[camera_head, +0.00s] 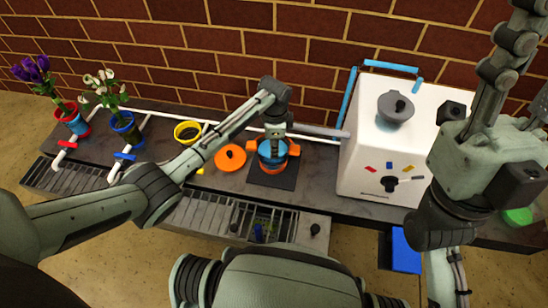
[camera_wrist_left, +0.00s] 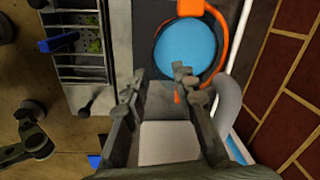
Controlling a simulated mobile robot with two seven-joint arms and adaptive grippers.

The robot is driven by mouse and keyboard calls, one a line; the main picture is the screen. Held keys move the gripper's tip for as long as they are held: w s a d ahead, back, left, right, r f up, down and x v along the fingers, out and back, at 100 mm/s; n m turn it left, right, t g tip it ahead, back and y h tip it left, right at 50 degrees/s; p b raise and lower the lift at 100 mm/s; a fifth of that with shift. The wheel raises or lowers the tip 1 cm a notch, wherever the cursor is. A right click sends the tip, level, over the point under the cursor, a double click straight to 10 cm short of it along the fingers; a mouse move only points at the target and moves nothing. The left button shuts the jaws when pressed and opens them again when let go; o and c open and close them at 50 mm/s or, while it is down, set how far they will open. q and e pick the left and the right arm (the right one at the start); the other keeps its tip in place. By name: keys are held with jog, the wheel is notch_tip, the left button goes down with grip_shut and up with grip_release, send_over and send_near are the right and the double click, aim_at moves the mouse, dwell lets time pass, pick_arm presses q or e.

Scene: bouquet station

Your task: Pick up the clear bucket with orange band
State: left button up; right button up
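A round vessel with an orange rim and side grips (camera_head: 292,152) stands on a dark square mat (camera_head: 272,180) on the counter; its inside looks blue. It is the only orange-banded vessel I see, and I cannot tell whether its walls are clear. It also shows at the top of the left wrist view (camera_wrist_left: 187,46). My left gripper (camera_head: 275,145) points down over it and hides part of it. In the left wrist view its fingers (camera_wrist_left: 158,90) are apart with nothing clearly between them. My right gripper (camera_head: 515,70) is raised at the right, partly cut off.
An orange lid (camera_head: 230,158) and a yellow-rimmed bucket (camera_head: 186,131) sit left of the vessel. A white machine with a grey funnel (camera_head: 395,110) stands close on the right. Flower pots (camera_head: 126,128) stand far left. A brick wall (camera_head: 250,45) is behind.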

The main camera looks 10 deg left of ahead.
aim_at(274, 162)
pick_arm(q)
jog(key=f+b, duration=0.1)
jog(key=f, duration=0.2)
jog(key=f+b, duration=0.1)
jog(key=f, duration=0.2)
jog(key=shift+s+d+b, duration=0.1)
jog(key=shift+s+b, duration=0.1)
jog(key=shift+b, duration=0.2)
grip_shut()
jog(key=shift+w+r, duration=0.1)
